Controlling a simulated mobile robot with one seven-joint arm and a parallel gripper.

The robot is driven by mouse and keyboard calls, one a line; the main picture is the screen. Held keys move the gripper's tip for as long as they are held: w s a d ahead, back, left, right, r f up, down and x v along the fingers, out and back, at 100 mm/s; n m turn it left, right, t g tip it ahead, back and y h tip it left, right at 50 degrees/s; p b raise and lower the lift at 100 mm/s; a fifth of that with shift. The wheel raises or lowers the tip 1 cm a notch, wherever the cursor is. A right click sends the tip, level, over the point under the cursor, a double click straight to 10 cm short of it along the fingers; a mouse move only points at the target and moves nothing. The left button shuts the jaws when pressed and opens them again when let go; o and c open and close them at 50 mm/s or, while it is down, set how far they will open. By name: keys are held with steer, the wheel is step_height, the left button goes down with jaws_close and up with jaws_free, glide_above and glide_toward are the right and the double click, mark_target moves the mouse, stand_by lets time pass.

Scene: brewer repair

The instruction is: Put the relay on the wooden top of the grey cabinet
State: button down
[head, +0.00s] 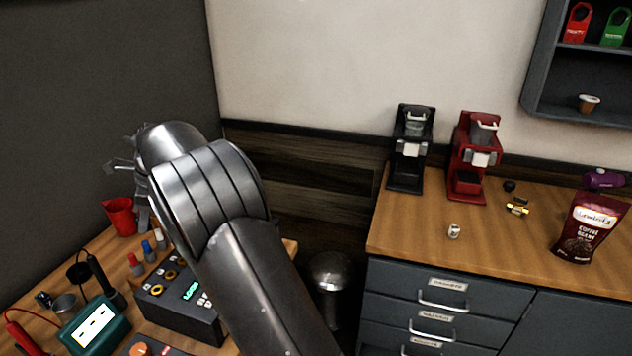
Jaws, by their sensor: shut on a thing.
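The grey cabinet (440,309) stands at the right, with drawers and a wooden top (410,222). My gripper (142,212) is at the left, above the back of the workbench near a red cup (120,217). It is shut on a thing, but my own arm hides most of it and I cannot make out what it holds. I cannot clearly identify the relay anywhere in view. A small silver-white piece (454,231) sits near the left front of the wooden top; I cannot tell what it is.
A black brewer (408,150), a red brewer (468,160), brass parts (517,207) and a coffee bag (588,228) stand on the cabinet. Its front left is mostly clear. The workbench holds a teal meter (93,325) and a dark control box (180,305). A rounded metal bin (332,275) stands between.

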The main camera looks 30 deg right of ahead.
steer(key=s+d+n+g, duration=0.1)
steer(key=d+n, duration=0.2)
steer(key=s+d+n+g, duration=0.1)
steer(key=d+n, duration=0.2)
steer(key=d, duration=0.1)
steer(key=s+d+r+n+g, duration=0.1)
steer(key=d+n, duration=0.2)
steer(key=shift+s+d+h, duration=0.3)
steer(key=shift+s+h, duration=0.1)
steer(key=s+d+f+m+t, duration=0.1)
steer(key=s+d+m, duration=0.2)
steer(key=d, duration=1.2)
steer(key=s+d+m+t, duration=0.1)
steer(key=s+d+m, duration=0.25)
steer(key=d, duration=1.15)
steer(key=s+d+f+m+t, duration=0.1)
steer(key=s+d+m, duration=0.25)
steer(key=d, duration=1.15)
steer(key=s+d+f+m+t+h, duration=0.2)
steer(key=s+d+m+t+h, duration=0.25)
steer(key=s+d+m, duration=1.95)
steer(key=n, duration=0.4)
glide_above(470, 231)
steer(key=s, duration=0.2)
steer(key=shift+g+h, duration=0.45)
steer(key=f, duration=0.6)
steer(key=shift+w+a, duration=0.15)
steer(key=shift+a, duration=0.15)
steer(key=shift+w+f, duration=0.15)
steer(key=shift+f, duration=1.95)
